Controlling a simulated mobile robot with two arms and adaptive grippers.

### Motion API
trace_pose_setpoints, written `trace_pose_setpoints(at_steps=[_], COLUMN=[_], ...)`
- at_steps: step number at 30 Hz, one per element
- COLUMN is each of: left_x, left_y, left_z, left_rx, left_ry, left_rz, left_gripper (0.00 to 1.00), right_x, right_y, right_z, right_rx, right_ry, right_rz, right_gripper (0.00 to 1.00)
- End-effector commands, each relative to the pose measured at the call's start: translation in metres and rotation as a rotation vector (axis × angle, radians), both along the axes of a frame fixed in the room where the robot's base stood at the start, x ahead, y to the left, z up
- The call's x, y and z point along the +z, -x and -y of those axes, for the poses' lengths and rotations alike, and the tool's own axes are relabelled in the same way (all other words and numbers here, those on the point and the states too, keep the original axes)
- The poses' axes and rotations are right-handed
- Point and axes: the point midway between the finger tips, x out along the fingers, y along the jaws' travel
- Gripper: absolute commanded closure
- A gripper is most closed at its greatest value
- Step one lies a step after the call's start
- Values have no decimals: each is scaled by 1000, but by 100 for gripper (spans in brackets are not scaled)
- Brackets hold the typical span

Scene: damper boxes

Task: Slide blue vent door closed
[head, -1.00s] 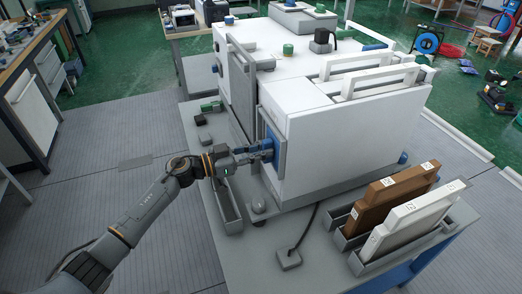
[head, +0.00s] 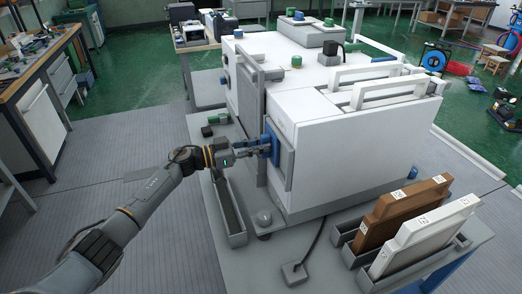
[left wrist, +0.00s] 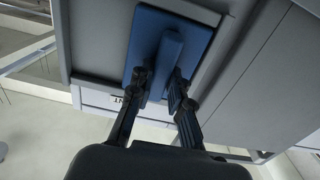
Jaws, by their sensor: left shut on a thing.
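The blue vent door (head: 275,147) is on the left side face of the white machine (head: 345,135), in a grey frame. In the left wrist view the blue door (left wrist: 147,40) is a flat panel with a raised blue bar handle (left wrist: 166,62). My left gripper (head: 263,148) reaches in from the left at the door. In the left wrist view its two fingers (left wrist: 161,88) stand on either side of the handle, shut on it. The fingertips are partly hidden in the head view. My right gripper is not in view.
The machine stands on a grey table (head: 300,245). A narrow grey tray (head: 230,210) lies below my left gripper. Brown (head: 400,205) and white (head: 425,232) panels stand in holders at the right front. A grey block with a cable (head: 295,272) lies near the front edge.

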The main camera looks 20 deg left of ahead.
Motion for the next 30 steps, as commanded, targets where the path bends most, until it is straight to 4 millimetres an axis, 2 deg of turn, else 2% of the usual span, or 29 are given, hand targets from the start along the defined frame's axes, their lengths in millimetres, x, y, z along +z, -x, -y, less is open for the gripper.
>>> trace_pose_setpoints(at_steps=[3,4,7,15,19,23,30], left_x=[2,2,2,2,1,0,0], left_y=[-2,-2,-2,-1,3,14,43], left_z=[-3,-3,-3,-2,-8,-25,-69], left_rx=[10,10,10,6,7,7,8], left_ry=[-2,-2,-2,-1,-2,-5,-5], left_rz=[3,3,3,2,2,0,-1], left_gripper=[100,78,58,58,58,58,58], right_x=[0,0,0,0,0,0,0], right_y=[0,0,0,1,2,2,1], right_z=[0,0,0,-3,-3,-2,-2], right_rx=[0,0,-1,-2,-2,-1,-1], right_ry=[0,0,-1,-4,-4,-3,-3], right_rz=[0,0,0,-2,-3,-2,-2], right_gripper=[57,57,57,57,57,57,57])
